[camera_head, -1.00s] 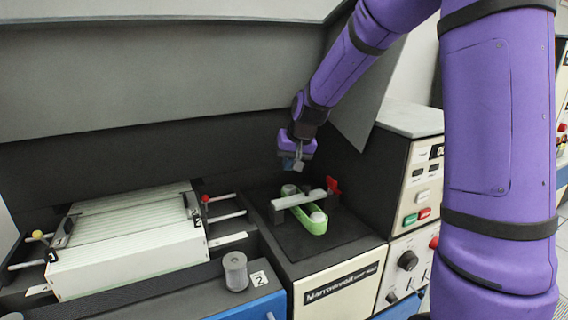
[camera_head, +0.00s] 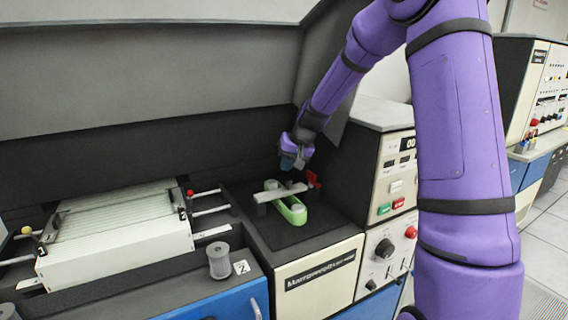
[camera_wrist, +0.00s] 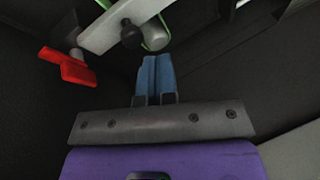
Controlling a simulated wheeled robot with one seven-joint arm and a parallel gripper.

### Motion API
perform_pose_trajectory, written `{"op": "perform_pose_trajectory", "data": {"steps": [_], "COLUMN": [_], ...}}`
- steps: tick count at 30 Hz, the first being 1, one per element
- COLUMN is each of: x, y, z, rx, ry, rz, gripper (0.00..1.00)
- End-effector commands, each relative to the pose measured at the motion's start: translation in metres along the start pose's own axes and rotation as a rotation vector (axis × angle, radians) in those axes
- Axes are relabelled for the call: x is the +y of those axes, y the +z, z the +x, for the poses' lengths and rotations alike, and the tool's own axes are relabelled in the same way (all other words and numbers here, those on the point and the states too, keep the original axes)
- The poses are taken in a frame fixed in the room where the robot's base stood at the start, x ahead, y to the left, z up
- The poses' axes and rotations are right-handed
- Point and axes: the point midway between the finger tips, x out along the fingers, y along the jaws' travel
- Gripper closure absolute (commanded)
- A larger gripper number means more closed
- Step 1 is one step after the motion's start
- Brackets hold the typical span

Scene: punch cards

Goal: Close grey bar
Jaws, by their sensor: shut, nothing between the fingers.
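The grey bar (camera_head: 281,192) lies across a green holder (camera_head: 292,213) on the black top of the right-hand unit. A red handle (camera_head: 314,179) is at the bar's right end. In the wrist view the bar (camera_wrist: 105,32) is at the top, with a dark round knob on it, and the red handle (camera_wrist: 68,68) is at the left. My gripper (camera_head: 290,163) is just above and behind the bar, apart from it. Its blue fingers (camera_wrist: 155,75) are together and empty, a short way from the bar. Whether the bar is latched cannot be told.
A stack of white cards (camera_head: 115,235) sits in the tray at the left. A grey cylinder (camera_head: 219,262) stands in front beside a "2" label. A control panel (camera_head: 391,215) with buttons and knobs stands close on the right. A dark wall is behind.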

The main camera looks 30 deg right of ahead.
Motion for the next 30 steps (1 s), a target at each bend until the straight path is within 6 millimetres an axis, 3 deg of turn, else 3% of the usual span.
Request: {"op": "perform_pose_trajectory", "data": {"steps": [12, 30], "x": [0.034, 0.045], "y": [-0.005, -0.001], "z": [0.026, 0.037], "rx": [-0.001, -0.004], "ry": [0.0, 0.001], "rz": [0.002, 0.002], "gripper": [1.0, 1.0]}}
